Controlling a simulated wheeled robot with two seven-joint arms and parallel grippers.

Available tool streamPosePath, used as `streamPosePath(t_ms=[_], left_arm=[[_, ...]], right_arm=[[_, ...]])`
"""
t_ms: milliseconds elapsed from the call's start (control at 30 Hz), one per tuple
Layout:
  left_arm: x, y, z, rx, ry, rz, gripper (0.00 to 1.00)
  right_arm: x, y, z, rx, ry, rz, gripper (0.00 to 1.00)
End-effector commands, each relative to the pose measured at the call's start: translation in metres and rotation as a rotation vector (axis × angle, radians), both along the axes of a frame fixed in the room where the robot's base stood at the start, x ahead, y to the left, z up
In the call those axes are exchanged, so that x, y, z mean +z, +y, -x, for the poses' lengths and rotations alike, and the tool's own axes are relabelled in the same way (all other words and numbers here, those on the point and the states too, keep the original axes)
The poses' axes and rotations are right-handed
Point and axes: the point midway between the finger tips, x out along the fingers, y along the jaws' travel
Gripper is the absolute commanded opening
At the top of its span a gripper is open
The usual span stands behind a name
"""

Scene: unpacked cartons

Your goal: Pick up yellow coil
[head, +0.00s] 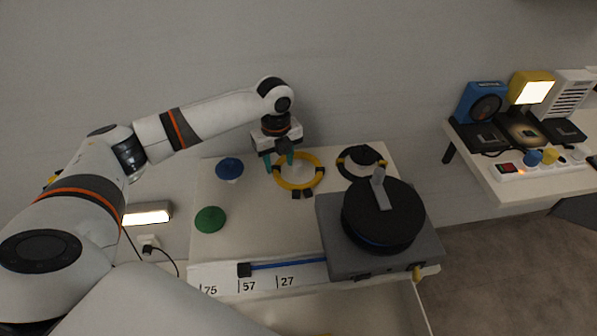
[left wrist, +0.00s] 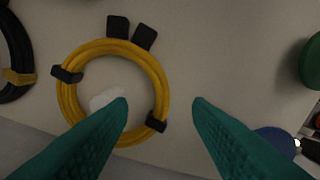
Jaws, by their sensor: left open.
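The yellow coil (head: 316,181) lies flat on the white table top, a ring with black ties and two black plug ends. It also shows in the left wrist view (left wrist: 67,101), left of centre. My left gripper (head: 281,160) is above the coil's far left edge in the head view. In the left wrist view the left finger overlaps the coil's lower part, and the other finger is over bare table to the right. My right gripper does not show.
A black coil (head: 347,169) lies right of the yellow one. A grey box with a black reel (head: 382,215) stands at front right. A blue disc (head: 229,168) and a green disc (head: 210,219) are on the left.

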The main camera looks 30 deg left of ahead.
Motion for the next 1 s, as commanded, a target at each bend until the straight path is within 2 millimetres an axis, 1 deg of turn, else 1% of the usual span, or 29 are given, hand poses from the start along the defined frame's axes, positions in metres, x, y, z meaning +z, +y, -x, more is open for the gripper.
streamPosePath(t_ms=[133,333,433,667,700,933,1000], left_arm=[[-0.017,0.001,0.001,0.001,0.004,0.0,0.46],[-0.046,0.003,0.002,0.001,0.002,-0.002,0.46],[-0.052,0.003,0.002,0.001,0.0,-0.001,0.46],[-0.052,0.002,0.002,0.001,-0.001,-0.001,0.46],[-0.052,0.002,0.002,0.001,-0.001,-0.001,0.39],[-0.052,0.003,0.002,0.001,-0.001,-0.001,0.01],[-0.052,0.002,0.002,0.001,-0.001,-0.001,0.0]], right_arm=[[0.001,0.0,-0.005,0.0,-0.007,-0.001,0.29],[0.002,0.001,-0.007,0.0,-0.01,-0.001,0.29],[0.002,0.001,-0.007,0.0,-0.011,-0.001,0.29],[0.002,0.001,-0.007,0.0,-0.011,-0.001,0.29],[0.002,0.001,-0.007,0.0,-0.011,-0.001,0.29],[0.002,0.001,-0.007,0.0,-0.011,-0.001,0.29],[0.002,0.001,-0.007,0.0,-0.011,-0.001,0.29]])
